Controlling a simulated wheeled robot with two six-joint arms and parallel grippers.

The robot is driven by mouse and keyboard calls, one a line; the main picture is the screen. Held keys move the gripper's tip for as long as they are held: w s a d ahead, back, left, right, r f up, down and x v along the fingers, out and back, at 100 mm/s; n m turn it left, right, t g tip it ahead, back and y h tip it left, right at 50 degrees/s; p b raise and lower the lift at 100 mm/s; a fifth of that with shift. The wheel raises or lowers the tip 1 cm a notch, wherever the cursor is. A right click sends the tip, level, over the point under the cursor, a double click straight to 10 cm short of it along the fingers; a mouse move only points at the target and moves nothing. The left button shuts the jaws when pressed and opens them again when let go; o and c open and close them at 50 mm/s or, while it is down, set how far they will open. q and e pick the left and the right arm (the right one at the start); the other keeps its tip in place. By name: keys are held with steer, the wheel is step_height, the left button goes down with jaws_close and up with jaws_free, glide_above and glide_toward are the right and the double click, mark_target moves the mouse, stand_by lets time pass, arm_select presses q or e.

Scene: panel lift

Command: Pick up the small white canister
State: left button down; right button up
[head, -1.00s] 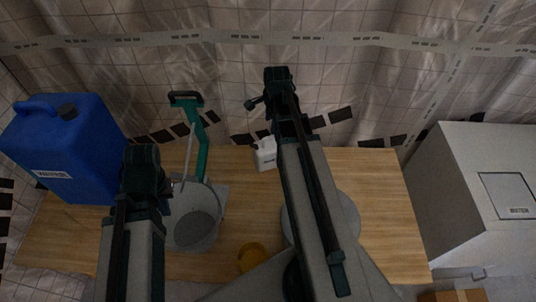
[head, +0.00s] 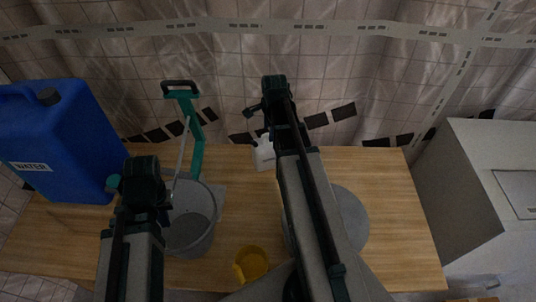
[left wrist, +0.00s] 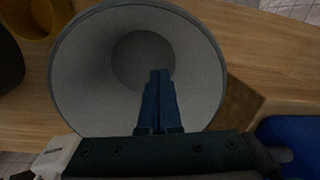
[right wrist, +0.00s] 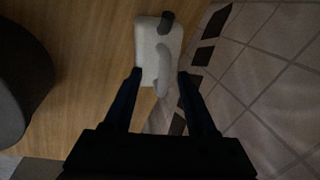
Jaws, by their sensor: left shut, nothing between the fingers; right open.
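The small white canister (head: 263,156) stands on the wooden table near its back edge, partly hidden by my right arm in the head view. In the right wrist view the canister (right wrist: 149,45) shows its handle and dark cap from above. My right gripper (right wrist: 160,75) is open. Its fingertips appear on either side of the canister's near end in that view; I cannot tell how far above it they are. My left gripper (left wrist: 160,73) is shut and empty, over the grey bucket (left wrist: 85,60).
The bucket (head: 194,242) and a green-handled tool (head: 196,150) are left of the canister. A blue water jug (head: 60,140) stands at the left. A yellow mug (head: 252,262) and grey round object (head: 350,220) are nearer me. A white cabinet (head: 480,190) is at the right.

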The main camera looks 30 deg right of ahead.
mark_target(265, 149)
steer(key=f+b, duration=0.1)
steer(key=w+f+b, duration=0.1)
steer(key=f+b, duration=0.2)
steer(key=f, duration=0.1)
steer(key=shift+w+d+b, duration=0.25)
steer(key=shift+w+b, duration=0.1)
steer(key=shift+r, duration=0.1)
jaws_close()
